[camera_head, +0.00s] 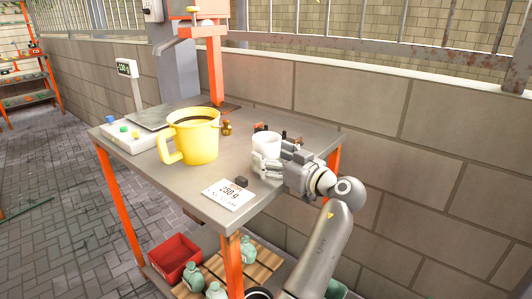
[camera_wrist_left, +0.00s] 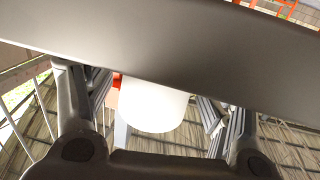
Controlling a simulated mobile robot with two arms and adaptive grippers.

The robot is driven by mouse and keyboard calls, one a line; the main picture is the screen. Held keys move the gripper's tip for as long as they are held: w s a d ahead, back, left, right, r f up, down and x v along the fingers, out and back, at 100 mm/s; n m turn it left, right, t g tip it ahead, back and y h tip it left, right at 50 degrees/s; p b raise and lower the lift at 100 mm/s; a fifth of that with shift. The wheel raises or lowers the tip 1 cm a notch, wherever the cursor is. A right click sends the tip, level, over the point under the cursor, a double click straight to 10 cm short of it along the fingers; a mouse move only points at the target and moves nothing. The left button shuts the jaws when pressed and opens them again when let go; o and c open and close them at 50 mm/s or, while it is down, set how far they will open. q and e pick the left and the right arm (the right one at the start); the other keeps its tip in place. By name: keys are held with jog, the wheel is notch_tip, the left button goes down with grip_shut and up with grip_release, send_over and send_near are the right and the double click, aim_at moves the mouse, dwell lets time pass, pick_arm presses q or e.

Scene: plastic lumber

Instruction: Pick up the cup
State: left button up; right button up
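A white cup (camera_head: 266,147) stands upright on the right part of the grey metal table (camera_head: 190,185). My left gripper (camera_head: 273,162) is at the near right side of the cup and overlaps its lower part in the head view. In the left wrist view the white cup (camera_wrist_left: 153,105) is between the two spread fingers of my left gripper (camera_wrist_left: 155,100). Gaps show on both sides of it, so the gripper looks open around the cup. My right gripper is in neither view.
A large yellow mug (camera_head: 193,140) with dark contents stands left of the cup. A card (camera_head: 229,195) with a small dark block (camera_head: 241,181) lies near the front edge. Small brown items (camera_head: 227,128) sit behind. A block wall (camera_head: 400,130) runs behind the table.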

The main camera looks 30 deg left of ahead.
pick_arm(q)
jog(key=shift+a, duration=0.1)
jog(key=c, duration=0.7)
jog(key=shift+c, duration=0.2)
